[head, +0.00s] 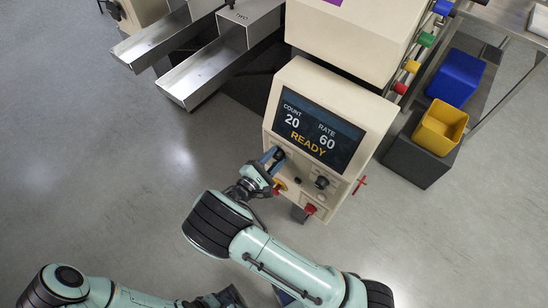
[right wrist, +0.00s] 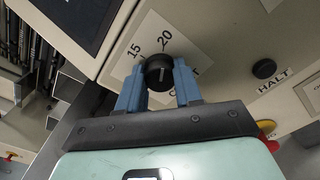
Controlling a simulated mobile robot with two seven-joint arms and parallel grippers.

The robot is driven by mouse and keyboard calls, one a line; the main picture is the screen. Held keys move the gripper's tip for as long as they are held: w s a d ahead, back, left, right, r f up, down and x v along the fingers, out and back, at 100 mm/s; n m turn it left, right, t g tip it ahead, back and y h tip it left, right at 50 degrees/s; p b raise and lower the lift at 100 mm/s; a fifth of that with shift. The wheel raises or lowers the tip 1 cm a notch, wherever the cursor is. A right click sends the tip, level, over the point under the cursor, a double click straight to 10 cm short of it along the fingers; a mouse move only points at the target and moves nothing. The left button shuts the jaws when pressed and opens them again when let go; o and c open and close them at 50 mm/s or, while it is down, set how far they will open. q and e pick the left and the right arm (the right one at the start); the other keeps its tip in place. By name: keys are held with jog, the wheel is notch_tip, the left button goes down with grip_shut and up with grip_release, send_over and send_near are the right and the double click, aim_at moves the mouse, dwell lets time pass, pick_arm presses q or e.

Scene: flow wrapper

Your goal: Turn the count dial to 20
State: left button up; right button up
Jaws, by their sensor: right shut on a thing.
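The count dial (right wrist: 158,70) is a black knob on a white label plate with 15 and 20 printed above it. Its pale mark looks turned toward the 20. My right gripper (right wrist: 160,82) is shut on it, one blue finger on each side. In the head view my right gripper (head: 270,163) is at the panel's left side and mostly hides the dial. The screen (head: 318,131) reads COUNT 20, RATE 60 and READY. My left arm shows at the lower left, but I cannot see its gripper.
Another black knob (head: 321,182) is to the right on the cream panel. The HALT label (right wrist: 273,80) has a black knob (right wrist: 264,68) above it. Steel chutes (head: 205,70) are at the upper left. Yellow (head: 440,125) and blue (head: 456,78) bins are at the right.

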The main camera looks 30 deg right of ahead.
dwell(0.4)
jog(key=o, duration=1)
jog(key=shift+o, duration=0.2)
jog(key=v, duration=1.3)
jog(key=shift+a, duration=0.25)
